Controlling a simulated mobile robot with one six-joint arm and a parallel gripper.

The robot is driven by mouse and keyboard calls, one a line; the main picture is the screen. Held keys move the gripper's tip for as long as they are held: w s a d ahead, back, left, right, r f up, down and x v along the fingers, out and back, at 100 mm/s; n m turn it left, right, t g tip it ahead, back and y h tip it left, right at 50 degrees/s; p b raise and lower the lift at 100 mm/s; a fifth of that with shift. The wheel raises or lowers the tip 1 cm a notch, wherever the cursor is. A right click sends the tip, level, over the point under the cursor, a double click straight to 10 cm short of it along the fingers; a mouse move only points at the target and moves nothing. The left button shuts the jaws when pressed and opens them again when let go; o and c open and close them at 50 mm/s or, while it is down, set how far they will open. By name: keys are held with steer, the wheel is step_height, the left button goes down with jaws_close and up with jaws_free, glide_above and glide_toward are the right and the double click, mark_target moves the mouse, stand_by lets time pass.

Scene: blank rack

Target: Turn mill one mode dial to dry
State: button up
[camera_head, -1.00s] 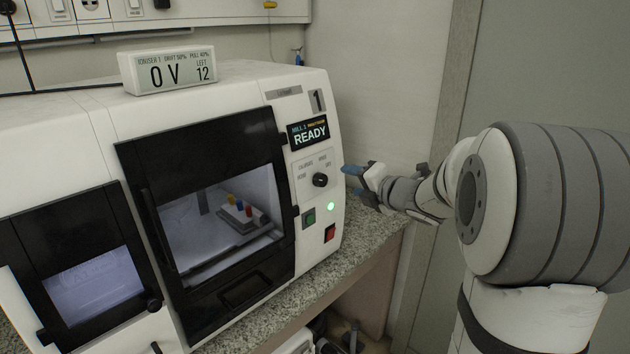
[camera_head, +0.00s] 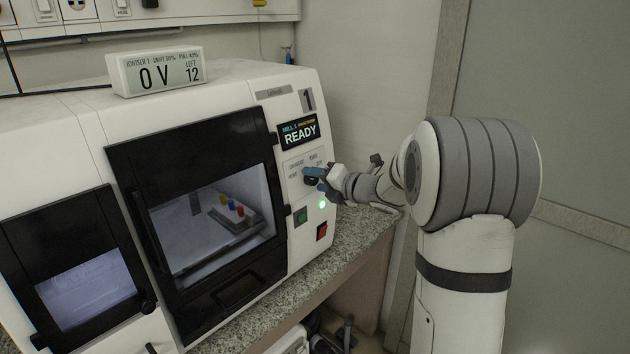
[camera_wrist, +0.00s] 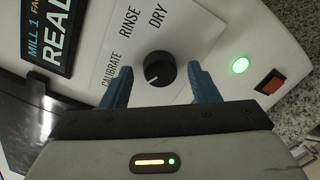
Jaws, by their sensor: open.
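The black mode dial (camera_wrist: 160,68) sits on the front panel of mill 1 (camera_head: 305,260). The wrist view shows the labels CALIBRATE, RINSE and DRY around it. The dial's white mark points to the lower left in that view, away from DRY, toward a part of the panel hidden by my gripper. My gripper (camera_wrist: 159,75) is open, with one blue finger on each side of the dial; I cannot tell whether they touch it. In the head view my gripper (camera_head: 314,177) is at the panel and partly hides the dial.
The display (camera_head: 299,132) above the dial reads READY. An ioniser display (camera_head: 156,73) stands on top. The wall is behind my arm.

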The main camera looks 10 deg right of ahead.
steer(key=shift+c, duration=0.4)
steer(key=c, duration=0.9)
steer(key=shift+a+r, duration=0.1)
steer(key=shift+a, duration=0.15)
steer(key=m+p, duration=0.3)
steer(key=m, duration=0.2)
steer(key=m+y+p, duration=0.1)
steer(key=m+p, duration=0.2)
steer(key=m, duration=0.2)
steer(key=d+m+p, duration=0.1)
steer(key=m+p, duration=0.2)
steer(key=m, duration=0.3)
steer(key=shift+g, duration=0.4)
steer(key=m, duration=0.1)
steer(key=m+p, duration=0.2)
steer(key=m, duration=0.1)
steer(key=shift+f+y, duration=0.3)
steer(key=shift+y, duration=0.1)
steer(key=shift+f+m+p, duration=0.1)
steer(key=shift+m+p, duration=0.65)
steer(key=shift+m, duration=0.55)
steer(key=shift+a, duration=0.1)
